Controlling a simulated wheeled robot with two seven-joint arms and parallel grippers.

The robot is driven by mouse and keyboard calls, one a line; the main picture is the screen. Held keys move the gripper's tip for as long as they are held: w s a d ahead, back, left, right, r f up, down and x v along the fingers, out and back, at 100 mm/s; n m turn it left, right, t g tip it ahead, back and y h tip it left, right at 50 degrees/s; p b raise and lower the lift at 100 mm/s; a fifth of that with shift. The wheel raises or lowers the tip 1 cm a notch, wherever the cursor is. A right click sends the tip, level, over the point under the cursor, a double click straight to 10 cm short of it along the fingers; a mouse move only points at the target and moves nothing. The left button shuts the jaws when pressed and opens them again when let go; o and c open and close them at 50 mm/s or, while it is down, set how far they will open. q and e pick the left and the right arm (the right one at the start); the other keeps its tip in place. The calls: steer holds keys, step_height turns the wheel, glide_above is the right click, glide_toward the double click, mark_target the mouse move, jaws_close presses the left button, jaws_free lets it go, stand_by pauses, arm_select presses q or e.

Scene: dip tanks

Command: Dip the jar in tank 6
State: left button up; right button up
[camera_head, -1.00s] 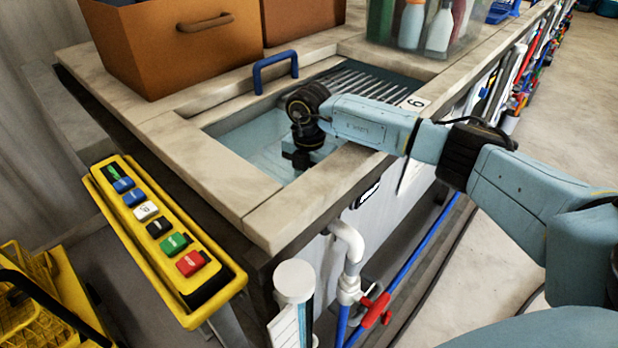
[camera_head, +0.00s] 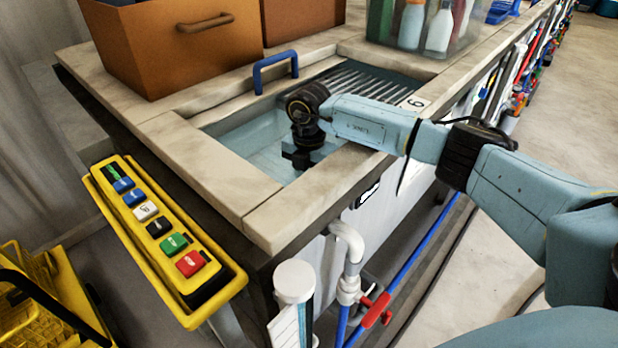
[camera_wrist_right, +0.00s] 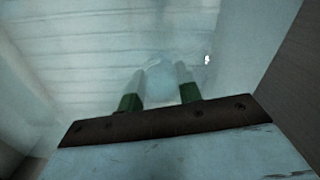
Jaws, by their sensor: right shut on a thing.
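Tank 6 (camera_head: 240,128) is a sunken pale-blue basin in the stone-topped bench, with a "6" label (camera_head: 415,103) on the rim beside the ribbed drainboard. My right gripper (camera_head: 300,160) points down inside the tank opening, below rim level. In the right wrist view, its green-based fingers (camera_wrist_right: 160,82) are closed around a pale, see-through rounded thing, the jar (camera_wrist_right: 160,78). The jar is blurred against the pale tank, and the head view does not show it clearly. How deep it sits in the liquid I cannot tell. My left gripper is out of view.
A blue handle (camera_head: 275,70) stands behind the tank. Brown boxes (camera_head: 180,40) and a clear bin of bottles (camera_head: 425,25) stand on the bench. A yellow button panel (camera_head: 160,225) and white pipe (camera_head: 348,250) are in front. The tank rim surrounds my gripper.

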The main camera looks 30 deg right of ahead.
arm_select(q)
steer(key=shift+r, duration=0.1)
arm_select(e)
steer(key=shift+r, duration=0.15)
